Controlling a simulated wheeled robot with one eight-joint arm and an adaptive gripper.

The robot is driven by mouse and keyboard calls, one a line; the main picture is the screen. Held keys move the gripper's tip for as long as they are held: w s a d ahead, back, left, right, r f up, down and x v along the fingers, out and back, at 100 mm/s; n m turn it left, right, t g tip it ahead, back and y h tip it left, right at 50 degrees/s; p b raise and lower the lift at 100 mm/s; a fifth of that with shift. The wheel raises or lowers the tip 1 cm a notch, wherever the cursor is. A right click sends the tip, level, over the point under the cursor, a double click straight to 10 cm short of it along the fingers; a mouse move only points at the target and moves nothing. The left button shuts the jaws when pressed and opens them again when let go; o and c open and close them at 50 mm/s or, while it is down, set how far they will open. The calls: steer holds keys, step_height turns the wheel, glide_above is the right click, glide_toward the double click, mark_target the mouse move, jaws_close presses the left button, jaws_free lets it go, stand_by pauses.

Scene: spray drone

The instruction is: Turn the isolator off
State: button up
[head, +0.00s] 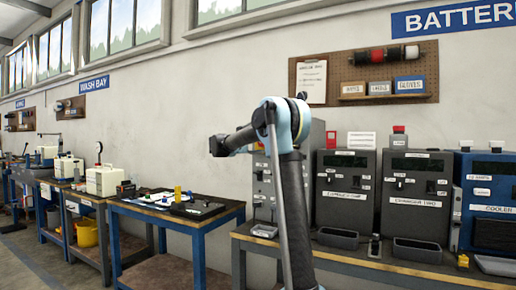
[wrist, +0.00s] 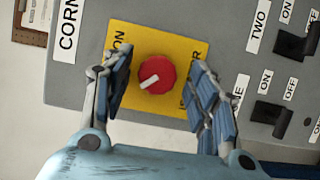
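In the wrist view a round red knob (wrist: 156,74) with a white pointer bar sits on a yellow plate (wrist: 182,42) on a grey panel (wrist: 215,20). The white bar points to the lower left of the picture. The plate carries sideways lettering, "ON" at upper left and a word partly hidden at right. My gripper (wrist: 159,78) is open, one blue-padded finger on each side of the knob. Gaps show between the fingers and the knob. In the head view my arm blocks part of the grey cabinets, and I cannot make out the gripper or the knob there.
Two black toggle switches (wrist: 270,113) with ON and OFF labels stand right of the knob. Grey charger cabinets (head: 418,190) and a blue cooler cabinet (head: 488,195) line the workbench (head: 425,272). A blue-framed table (head: 190,222) stands to the left.

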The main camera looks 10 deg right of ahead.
steer(key=v, duration=1.2)
steer(key=shift+w, duration=0.1)
